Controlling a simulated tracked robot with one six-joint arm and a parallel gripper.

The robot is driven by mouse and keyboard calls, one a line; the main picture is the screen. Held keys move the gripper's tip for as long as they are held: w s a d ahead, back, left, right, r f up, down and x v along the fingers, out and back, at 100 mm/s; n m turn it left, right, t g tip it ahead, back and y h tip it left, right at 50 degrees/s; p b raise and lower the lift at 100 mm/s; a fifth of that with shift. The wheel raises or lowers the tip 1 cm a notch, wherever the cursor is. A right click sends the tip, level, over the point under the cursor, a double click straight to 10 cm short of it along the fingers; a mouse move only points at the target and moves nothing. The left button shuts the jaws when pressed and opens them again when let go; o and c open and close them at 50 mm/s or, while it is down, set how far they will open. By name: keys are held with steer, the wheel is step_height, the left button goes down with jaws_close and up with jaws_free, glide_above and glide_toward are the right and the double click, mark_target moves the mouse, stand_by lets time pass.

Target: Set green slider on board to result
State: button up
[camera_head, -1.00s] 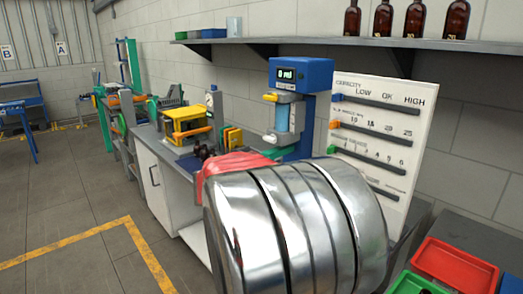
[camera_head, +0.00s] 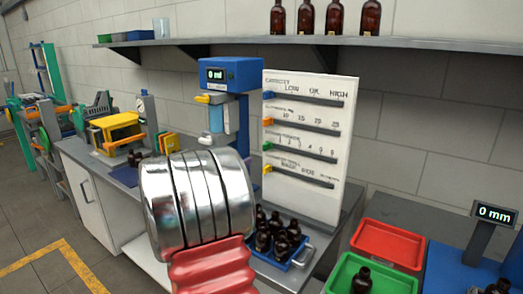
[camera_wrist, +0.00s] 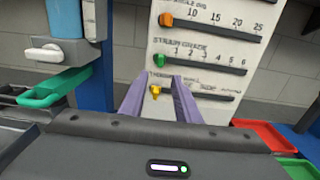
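The white upright board (camera_head: 345,190) stands on the bench with several horizontal slots, each with a coloured slider. The green slider (camera_head: 267,146) is at the left end of its numbered slot. It also shows in the wrist view (camera_wrist: 160,61), just left of the 1 mark on a scale running to 6. My gripper (camera_wrist: 158,80) is open and empty, its two purple fingers pointing at the board below the green slider. The yellow slider (camera_wrist: 155,91) shows between the fingers, at the left of its slot. In the head view my arm hides the gripper.
The orange slider (camera_head: 267,122) and blue slider (camera_head: 268,95) sit above the green one. A blue dispenser (camera_head: 232,74) stands left of the board. Dark bottles fill a blue tray (camera_head: 302,262) before it. Red (camera_head: 388,245) and green (camera_head: 340,280) bins lie right.

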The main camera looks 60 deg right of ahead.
mark_target(263, 148)
steer(key=d, duration=0.4)
steer(key=s+d, duration=0.1)
steer(key=d, duration=0.3)
steer(key=s+d, duration=0.1)
steer(key=d, duration=0.4)
steer(key=shift+a, duration=0.1)
steer(key=shift+c, duration=0.5)
jaws_close()
